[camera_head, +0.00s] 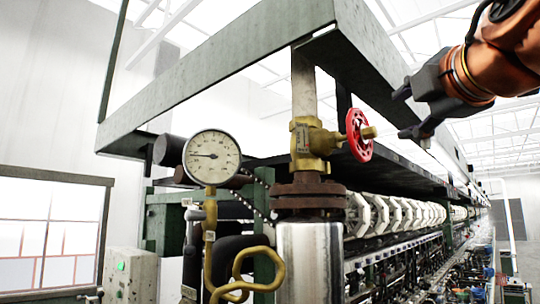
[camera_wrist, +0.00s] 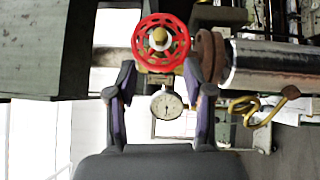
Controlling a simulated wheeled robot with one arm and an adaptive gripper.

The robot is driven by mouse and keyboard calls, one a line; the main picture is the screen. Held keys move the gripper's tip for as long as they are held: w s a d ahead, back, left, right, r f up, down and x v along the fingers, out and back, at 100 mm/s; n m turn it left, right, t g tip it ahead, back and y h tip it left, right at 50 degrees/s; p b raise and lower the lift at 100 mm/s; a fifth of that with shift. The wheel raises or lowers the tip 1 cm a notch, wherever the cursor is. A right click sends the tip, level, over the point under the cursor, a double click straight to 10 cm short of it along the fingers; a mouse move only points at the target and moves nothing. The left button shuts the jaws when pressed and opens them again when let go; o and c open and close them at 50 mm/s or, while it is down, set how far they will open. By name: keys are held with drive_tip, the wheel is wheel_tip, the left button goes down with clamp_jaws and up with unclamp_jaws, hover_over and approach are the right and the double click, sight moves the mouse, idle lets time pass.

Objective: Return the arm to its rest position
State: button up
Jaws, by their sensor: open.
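My gripper (camera_head: 407,112) is at the upper right of the head view, on the end of my orange and black arm. Its two fingers are apart with nothing between them. It is to the right of the red valve handwheel (camera_head: 359,135) and clear of it. In the wrist view the fingers of my gripper (camera_wrist: 160,98) stand apart. The red handwheel (camera_wrist: 179,60) shows beyond their tips, and a round dial gauge (camera_wrist: 167,104) appears between them in the background.
A brass valve (camera_head: 312,143) sits on a vertical pipe with a rusty flange (camera_head: 309,197). The pressure gauge (camera_head: 212,156) stands to its left. A green steel frame (camera_head: 230,57) runs overhead. A long machine with white reels (camera_head: 390,214) stretches back on the right.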

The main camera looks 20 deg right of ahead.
drive_tip(key=shift+s, duration=0.25)
idle(0.5)
